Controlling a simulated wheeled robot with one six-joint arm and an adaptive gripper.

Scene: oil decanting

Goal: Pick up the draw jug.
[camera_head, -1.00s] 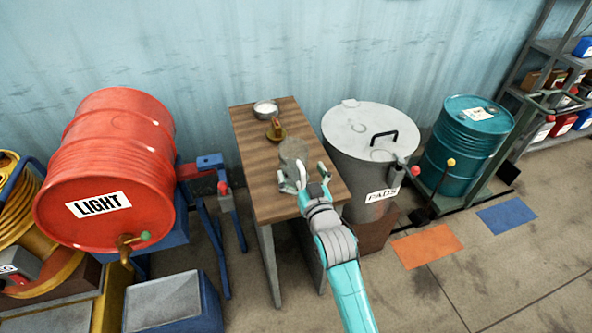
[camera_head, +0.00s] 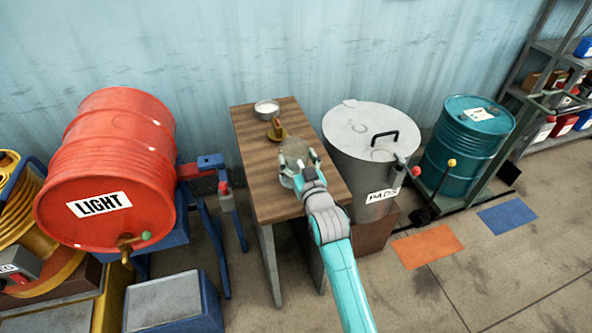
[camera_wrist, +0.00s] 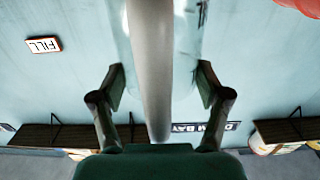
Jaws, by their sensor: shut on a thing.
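The draw jug (camera_head: 293,148) is a greyish, see-through vessel at the right side of the wooden table (camera_head: 262,172) in the head view. My gripper (camera_head: 300,167) reaches it from the front, with a finger on each side. In the wrist view, the jug (camera_wrist: 183,45) is a pale clear body with a grey upright band down its middle. My gripper's fingers (camera_wrist: 160,85) flank it there and are shut on it. Whether its base rests on the table is hard to tell.
A brass piece (camera_head: 276,130) and a white bowl (camera_head: 266,109) stand behind the jug on the table. A red LIGHT drum (camera_head: 105,175) is at left. A grey lidded PADS bin (camera_head: 365,150) stands close right, with a teal drum (camera_head: 467,140) beyond.

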